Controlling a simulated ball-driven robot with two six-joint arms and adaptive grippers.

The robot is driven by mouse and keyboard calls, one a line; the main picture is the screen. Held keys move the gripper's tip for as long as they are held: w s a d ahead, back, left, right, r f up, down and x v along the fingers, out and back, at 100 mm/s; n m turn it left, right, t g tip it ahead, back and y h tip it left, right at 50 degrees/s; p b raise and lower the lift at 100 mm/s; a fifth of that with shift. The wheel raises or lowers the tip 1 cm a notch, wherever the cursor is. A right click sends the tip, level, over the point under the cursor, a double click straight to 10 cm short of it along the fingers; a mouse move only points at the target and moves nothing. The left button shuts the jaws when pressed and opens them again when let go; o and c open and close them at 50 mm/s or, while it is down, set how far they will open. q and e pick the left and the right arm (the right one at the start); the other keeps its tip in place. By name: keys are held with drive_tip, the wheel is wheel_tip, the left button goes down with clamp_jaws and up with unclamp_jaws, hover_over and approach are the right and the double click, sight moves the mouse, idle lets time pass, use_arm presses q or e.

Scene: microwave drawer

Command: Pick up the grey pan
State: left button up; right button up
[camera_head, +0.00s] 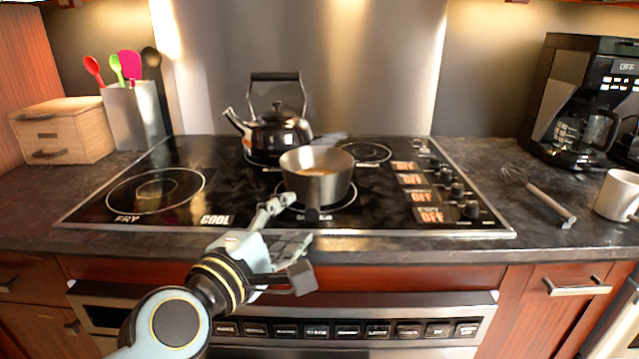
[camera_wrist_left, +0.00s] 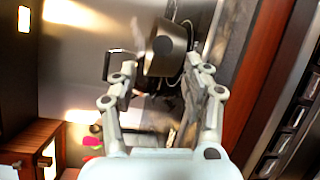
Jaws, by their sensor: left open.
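The grey pan (camera_head: 317,180) stands upright on the front middle burner, with something light brown inside. My left gripper (camera_head: 290,238) is open in front of the pan, with one finger near the pan's lower left side and the other lower, by the counter edge. In the left wrist view the pan (camera_wrist_left: 174,62) lies just ahead of my open left gripper (camera_wrist_left: 160,80), with its dark handle end facing the camera. Nothing is between the fingers. My right gripper is not in view.
A black kettle (camera_head: 277,130) stands behind the pan on the black stove (camera_head: 110,215). A wooden box (camera_head: 60,130) and utensil holder (camera_head: 133,115) are at left. A coffee maker (camera_head: 585,105), whisk (camera_head: 540,195) and white mug (camera_head: 617,195) are at right. The front-left burner is clear.

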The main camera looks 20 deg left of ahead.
sight(314, 195)
use_arm(q)
drive_tip(key=shift+w+d+f+p, duration=0.15)
drive_tip(key=shift+w+d, duration=0.1)
drive_tip(key=shift+w, duration=1.1)
drive_tip(key=shift+w+d+f+p, duration=0.1)
drive_tip(key=shift+w+d, duration=0.15)
drive_tip(key=shift+w, duration=1.15)
drive_tip(key=shift+w+d+f+p, duration=0.15)
drive_tip(key=shift+w+d, duration=0.1)
drive_tip(key=shift+w, duration=1.1)
clamp_jaws()
drive_tip(key=shift+r, duration=0.15)
